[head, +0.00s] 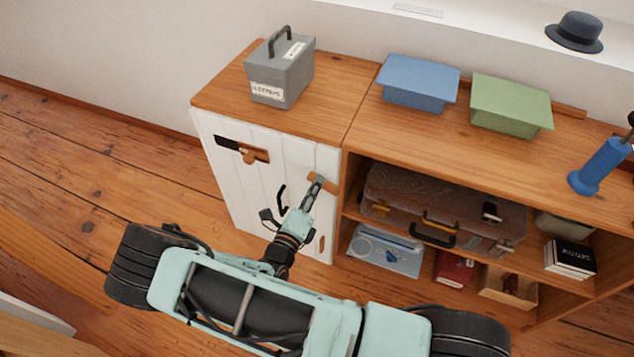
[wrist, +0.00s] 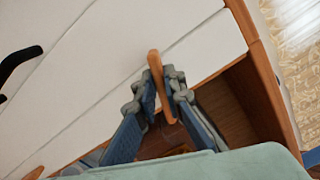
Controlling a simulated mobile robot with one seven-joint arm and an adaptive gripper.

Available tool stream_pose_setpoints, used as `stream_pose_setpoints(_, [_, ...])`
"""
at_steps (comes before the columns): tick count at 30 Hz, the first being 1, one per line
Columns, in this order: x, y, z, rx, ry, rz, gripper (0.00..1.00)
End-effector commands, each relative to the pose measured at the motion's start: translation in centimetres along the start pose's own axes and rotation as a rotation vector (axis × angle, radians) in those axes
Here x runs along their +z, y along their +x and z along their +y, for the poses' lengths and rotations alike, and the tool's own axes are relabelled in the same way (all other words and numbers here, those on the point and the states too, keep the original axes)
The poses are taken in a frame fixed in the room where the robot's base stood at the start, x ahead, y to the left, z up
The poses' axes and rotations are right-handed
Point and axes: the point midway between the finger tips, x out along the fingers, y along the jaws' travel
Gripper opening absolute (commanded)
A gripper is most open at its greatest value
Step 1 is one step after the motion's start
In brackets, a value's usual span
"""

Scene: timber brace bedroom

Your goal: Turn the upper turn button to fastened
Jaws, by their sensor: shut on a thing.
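The upper turn button (head: 328,186) is a small brown wooden bar near the top right edge of the white cabinet door (head: 237,182). In the head view it lies slightly tilted, reaching from the door across its edge towards the upright beside it. In the wrist view the turn button (wrist: 155,72) stands between the fingertips. My gripper (head: 317,182) is shut on it; the fingers (wrist: 165,85) hide part of the bar and its pivot. A lower wooden turn button (head: 322,243) sits upright near the door's lower right edge.
A black door handle (head: 282,199) stands out left of my gripper. A black and wooden fitting (head: 243,149) is at the door's upper left. Right of the door, open shelves hold a brown suitcase (head: 400,195) and a blue radio (head: 385,252). A grey box (head: 283,75) stands on top.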

Motion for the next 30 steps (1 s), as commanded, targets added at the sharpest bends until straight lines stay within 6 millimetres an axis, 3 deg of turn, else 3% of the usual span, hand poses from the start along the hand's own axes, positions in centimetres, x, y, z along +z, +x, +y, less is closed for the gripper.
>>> stream_pose_setpoints(15, [-0.09, -0.02, 0.48, 0.000, -0.327, 0.000, 0.00])
stream_pose_setpoints(30, [-0.10, -0.02, 0.58, 0.000, -0.384, -0.001, 0.00])
